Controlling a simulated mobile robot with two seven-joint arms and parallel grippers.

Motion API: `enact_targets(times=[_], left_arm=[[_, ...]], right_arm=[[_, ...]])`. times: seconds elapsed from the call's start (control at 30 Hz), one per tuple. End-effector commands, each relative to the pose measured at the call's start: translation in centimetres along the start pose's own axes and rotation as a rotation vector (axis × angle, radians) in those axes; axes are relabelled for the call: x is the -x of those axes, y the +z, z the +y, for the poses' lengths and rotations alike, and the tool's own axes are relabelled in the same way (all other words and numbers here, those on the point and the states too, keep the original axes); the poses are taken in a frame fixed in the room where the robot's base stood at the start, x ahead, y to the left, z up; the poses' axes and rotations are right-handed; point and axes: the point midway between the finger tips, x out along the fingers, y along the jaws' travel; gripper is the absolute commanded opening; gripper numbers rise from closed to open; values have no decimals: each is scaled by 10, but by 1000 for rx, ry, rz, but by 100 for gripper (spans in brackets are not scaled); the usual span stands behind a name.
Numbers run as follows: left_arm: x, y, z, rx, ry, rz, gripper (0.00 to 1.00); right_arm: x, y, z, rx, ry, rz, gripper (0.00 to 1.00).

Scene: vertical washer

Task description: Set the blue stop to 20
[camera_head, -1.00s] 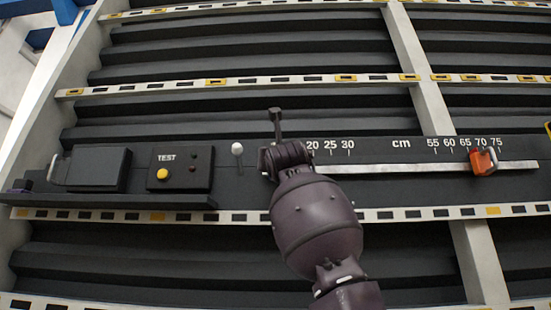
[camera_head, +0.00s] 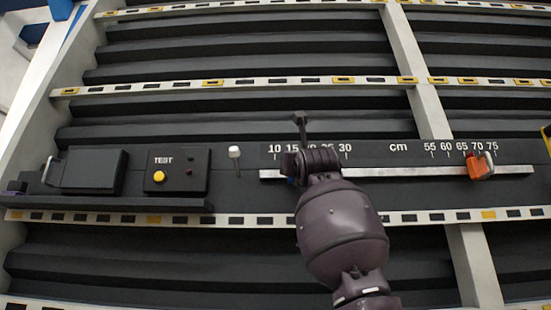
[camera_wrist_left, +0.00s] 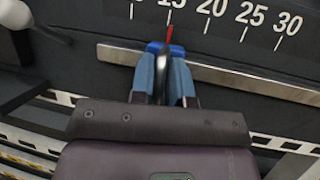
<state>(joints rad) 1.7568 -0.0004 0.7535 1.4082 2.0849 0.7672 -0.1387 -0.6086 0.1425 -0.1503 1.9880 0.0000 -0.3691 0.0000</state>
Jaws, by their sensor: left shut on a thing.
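The blue stop (camera_wrist_left: 156,47) sits on the pale metal rail (camera_wrist_left: 225,77) in the left wrist view. Its red pointer (camera_wrist_left: 169,35) stands close to the tick under 15, left of the 20 mark (camera_wrist_left: 213,7). My left gripper (camera_wrist_left: 163,72) is shut on the blue stop, with a light blue finger on each side of it. In the head view my left gripper (camera_head: 303,165) is over the left part of the rail and hides most of the stop and part of the 20 label. My right gripper is not in view.
An orange stop (camera_head: 477,166) sits on the same rail near 70. A white-knobbed lever (camera_head: 235,153) stands left of the rail's end. A TEST box (camera_head: 176,171) with a yellow button is farther left. The rail is clear between my gripper and the orange stop.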

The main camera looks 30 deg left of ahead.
Motion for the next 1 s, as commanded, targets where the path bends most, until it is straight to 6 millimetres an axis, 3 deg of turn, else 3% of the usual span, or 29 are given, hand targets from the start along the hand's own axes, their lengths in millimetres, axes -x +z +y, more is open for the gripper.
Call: enact_targets(times=[0.03,0.2,0.57,0.6,0.73,1.0], left_arm=[[1,5,-12,-3,-3,1,0],[6,6,-36,-3,-1,-2,0],[8,4,-41,0,0,-4,0],[8,4,-41,0,0,-4,19],[8,4,-41,0,0,-4,37],[8,4,-41,-1,0,-3,37]], right_arm=[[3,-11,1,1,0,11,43],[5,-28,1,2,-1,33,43],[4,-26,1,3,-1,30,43],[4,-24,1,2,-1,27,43],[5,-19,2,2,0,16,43],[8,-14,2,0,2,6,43]])
